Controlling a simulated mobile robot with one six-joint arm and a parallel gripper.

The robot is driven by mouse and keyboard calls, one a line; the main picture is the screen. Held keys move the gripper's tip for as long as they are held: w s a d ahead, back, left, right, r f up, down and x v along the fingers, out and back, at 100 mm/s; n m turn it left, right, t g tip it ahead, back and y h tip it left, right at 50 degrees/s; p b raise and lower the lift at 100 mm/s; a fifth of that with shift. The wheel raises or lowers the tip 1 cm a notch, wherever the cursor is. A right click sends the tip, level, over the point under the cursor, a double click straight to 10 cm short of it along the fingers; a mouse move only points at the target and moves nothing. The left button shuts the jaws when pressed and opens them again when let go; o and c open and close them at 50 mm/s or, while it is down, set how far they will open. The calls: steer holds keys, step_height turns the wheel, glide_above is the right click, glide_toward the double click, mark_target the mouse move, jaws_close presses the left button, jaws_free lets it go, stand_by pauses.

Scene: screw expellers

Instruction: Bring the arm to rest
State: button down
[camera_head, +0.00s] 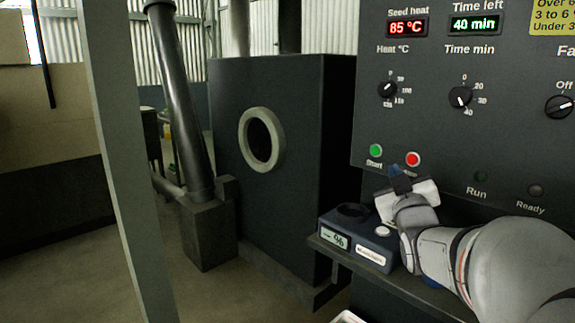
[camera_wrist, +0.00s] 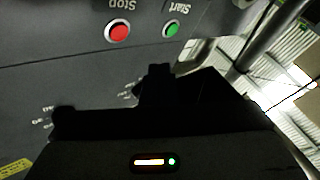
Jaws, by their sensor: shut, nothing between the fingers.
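My gripper (camera_head: 398,176) is at the front of the dark control panel (camera_head: 462,140), just below the green Start button (camera_head: 376,150) and beside the red Stop button (camera_head: 413,159). Its dark fingers are shut and empty. My arm reaches in from the lower right, above a shelf. In the wrist view the picture is upside down, and my gripper (camera_wrist: 158,72) is a dark shape below the red button (camera_wrist: 117,31) and the green button (camera_wrist: 171,28). I cannot tell whether the fingertips touch the panel.
A dark cabinet (camera_head: 290,215) with a round port stands left. A grey post (camera_head: 122,170) stands nearer.

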steer(key=s+a+m+g+y+p, duration=0.1)
steer(key=s+a+g+p, duration=0.3)
steer(key=s+p, duration=0.4)
steer(key=s+a+m+g+y+p, duration=0.1)
steer(key=s+a+g+p, duration=0.4)
steer(key=s+g+p, duration=0.2)
steer(key=s+a+r+m+g+y+p, duration=0.1)
steer(key=s+a+g+p, duration=0.3)
steer(key=s+g+p, duration=0.2)
steer(key=s+p, duration=0.2)
steer(key=s, duration=0.1)
steer(key=shift+a+y+p, duration=0.3)
steer(key=shift+a+p, duration=0.05)
steer(key=shift+p, duration=0.05)
steer(key=shift+r, duration=0.1)
